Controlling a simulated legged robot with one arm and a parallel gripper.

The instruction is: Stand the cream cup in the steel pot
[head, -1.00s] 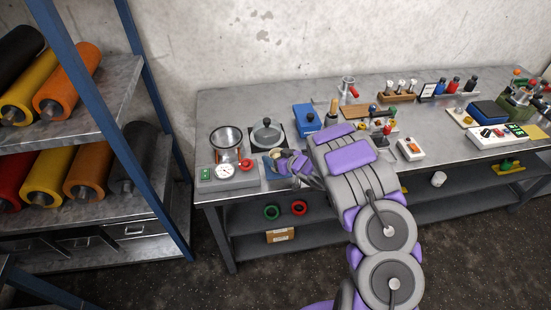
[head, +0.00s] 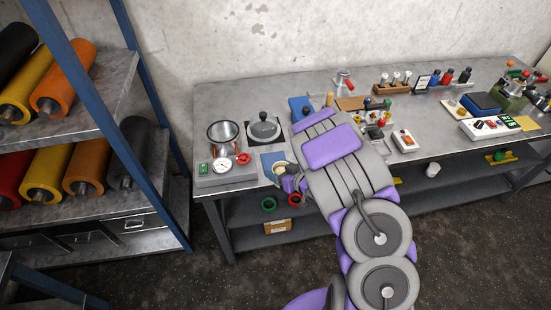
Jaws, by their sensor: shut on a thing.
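The steel pot (head: 222,133) is an open, shiny bowl-like vessel at the left end of the bench. It stands on a grey unit with a round gauge. My gripper (head: 284,175) is at the front edge of the bench, right of the pot and nearer to me. It is shut on the cream cup (head: 280,167), of which only a small pale part shows. The cup is apart from the pot. My gripper and arm hide the rest of the cup, so its tilt is hard to tell.
A blue mat (head: 269,160) lies just left of the cup. A lidded grey pot (head: 263,128) stands behind it, right of the steel pot. A red valve wheel (head: 243,158) sits on the gauge unit (head: 215,173). A blue box (head: 301,106) stands farther back.

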